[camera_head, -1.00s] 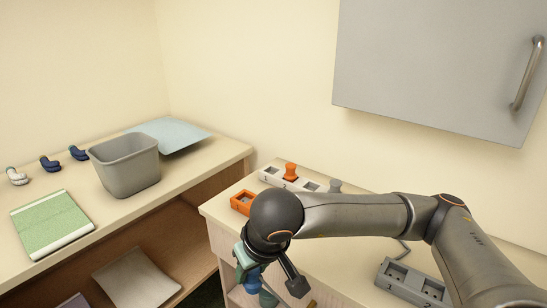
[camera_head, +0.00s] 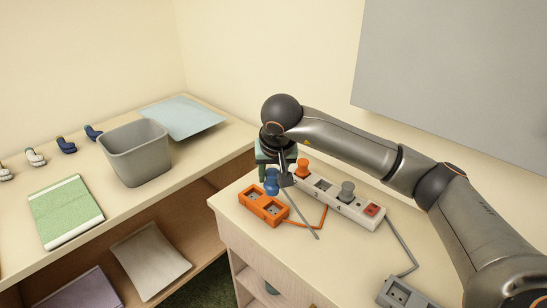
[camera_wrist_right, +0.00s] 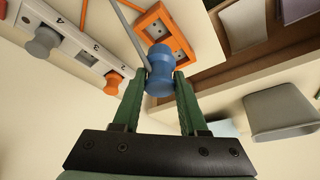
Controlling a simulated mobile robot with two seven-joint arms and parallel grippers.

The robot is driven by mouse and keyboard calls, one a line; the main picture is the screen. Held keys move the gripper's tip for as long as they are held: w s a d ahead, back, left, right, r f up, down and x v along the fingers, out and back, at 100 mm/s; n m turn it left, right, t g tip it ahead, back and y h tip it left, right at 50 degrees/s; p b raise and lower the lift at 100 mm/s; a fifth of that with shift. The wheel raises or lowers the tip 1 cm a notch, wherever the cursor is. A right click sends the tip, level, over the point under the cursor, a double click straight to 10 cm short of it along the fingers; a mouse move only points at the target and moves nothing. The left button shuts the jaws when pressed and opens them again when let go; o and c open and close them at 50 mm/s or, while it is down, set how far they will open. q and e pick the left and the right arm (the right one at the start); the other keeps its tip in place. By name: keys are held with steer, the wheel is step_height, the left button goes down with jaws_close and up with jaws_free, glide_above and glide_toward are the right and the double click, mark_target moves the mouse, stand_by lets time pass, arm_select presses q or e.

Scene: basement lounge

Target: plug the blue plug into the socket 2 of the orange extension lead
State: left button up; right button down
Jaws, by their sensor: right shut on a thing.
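The blue plug (camera_head: 271,181) is held by my right gripper (camera_head: 275,160), whose fingers are shut on it. In the right wrist view the blue plug (camera_wrist_right: 160,72) sits between the two green fingertips (camera_wrist_right: 160,84). The orange extension lead (camera_head: 264,207) lies on the cabinet top, and its two sockets look empty. The plug appears close above the back edge of the lead. I cannot tell whether they touch. The lead also shows past the plug in the right wrist view (camera_wrist_right: 163,30). Its socket numbers are not readable. My left gripper is not in view.
A white power strip (camera_head: 347,203) with an orange plug (camera_head: 302,168), a grey plug (camera_head: 347,191) and a red switch lies behind. A grey socket block (camera_head: 402,294) is at the front right. A grey bin (camera_head: 135,152) stands on the left shelf.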

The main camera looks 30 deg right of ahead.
mark_target(274, 192)
steer(key=shift+w+d+r, duration=0.25)
steer(key=shift+w+r, duration=0.1)
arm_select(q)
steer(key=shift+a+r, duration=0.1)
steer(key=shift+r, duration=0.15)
arm_select(e)
steer(key=shift+w+d+m, duration=0.15)
steer(key=shift+m, duration=0.15)
steer(key=shift+f+b, duration=1.05)
steer(key=shift+f, duration=0.65)
steer(key=shift+f+b, duration=0.65)
steer(key=shift+f, duration=0.25)
steer(key=shift+f+b, duration=0.8)
steer(key=shift+f, duration=0.3)
steer(key=shift+f+b, duration=0.4)
steer(key=shift+f, duration=0.15)
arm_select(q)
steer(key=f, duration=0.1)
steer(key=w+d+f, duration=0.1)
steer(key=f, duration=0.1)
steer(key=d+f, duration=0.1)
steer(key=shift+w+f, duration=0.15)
arm_select(e)
steer(key=shift+f, duration=0.1)
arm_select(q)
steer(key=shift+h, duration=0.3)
